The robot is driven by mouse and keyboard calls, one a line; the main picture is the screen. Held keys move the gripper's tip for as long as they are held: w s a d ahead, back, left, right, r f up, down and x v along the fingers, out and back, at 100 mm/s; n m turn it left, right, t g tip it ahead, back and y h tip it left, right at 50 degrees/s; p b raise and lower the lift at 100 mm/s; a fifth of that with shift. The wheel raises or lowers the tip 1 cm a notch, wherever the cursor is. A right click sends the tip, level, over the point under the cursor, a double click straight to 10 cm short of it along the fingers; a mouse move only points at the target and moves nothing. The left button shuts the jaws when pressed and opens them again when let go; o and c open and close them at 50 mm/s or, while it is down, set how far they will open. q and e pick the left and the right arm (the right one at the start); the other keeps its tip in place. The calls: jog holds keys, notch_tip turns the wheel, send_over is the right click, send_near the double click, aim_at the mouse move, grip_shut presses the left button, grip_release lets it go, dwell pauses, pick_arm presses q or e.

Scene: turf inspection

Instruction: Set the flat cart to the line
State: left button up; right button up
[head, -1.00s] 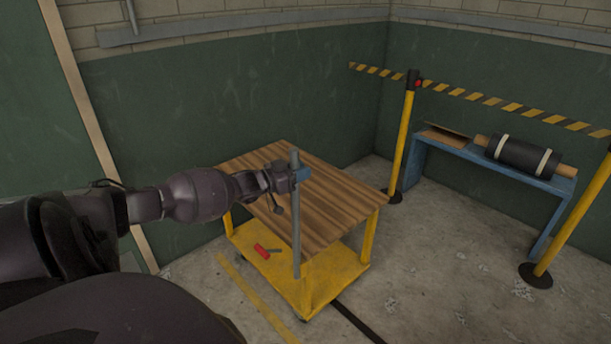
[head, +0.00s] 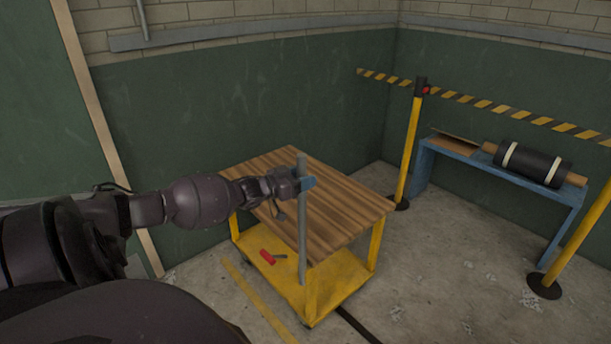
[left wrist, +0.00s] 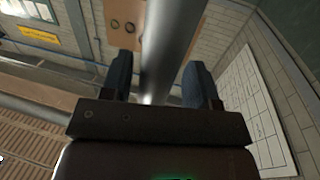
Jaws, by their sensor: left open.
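The flat cart has a wooden plank top (head: 330,207) on a yellow frame with a yellow lower deck (head: 335,279). A grey upright bar (head: 303,235) stands at its near side. My left gripper (head: 305,183) is at the upper part of this bar. In the left wrist view, the bar (left wrist: 172,45) passes between the two blue fingers of the open gripper (left wrist: 159,82); I cannot tell whether either finger touches it. A yellow floor line (head: 257,302) runs beside the cart at the left, and a dark floor line (head: 356,326) shows in front of it. My right gripper is out of view.
A red-handled tool (head: 268,257) lies on the lower deck. Yellow barrier posts (head: 411,145) with striped tape (head: 484,104) stand at the right, before a blue bench (head: 463,155) holding a black roll (head: 533,163). Green walls close the back. Floor right of the cart is clear.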

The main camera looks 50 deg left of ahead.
pick_arm(q)
jog(key=p+v, duration=0.1)
jog(key=v, duration=0.9)
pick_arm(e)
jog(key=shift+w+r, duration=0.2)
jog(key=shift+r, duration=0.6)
pick_arm(q)
jog(key=shift+w, duration=0.1)
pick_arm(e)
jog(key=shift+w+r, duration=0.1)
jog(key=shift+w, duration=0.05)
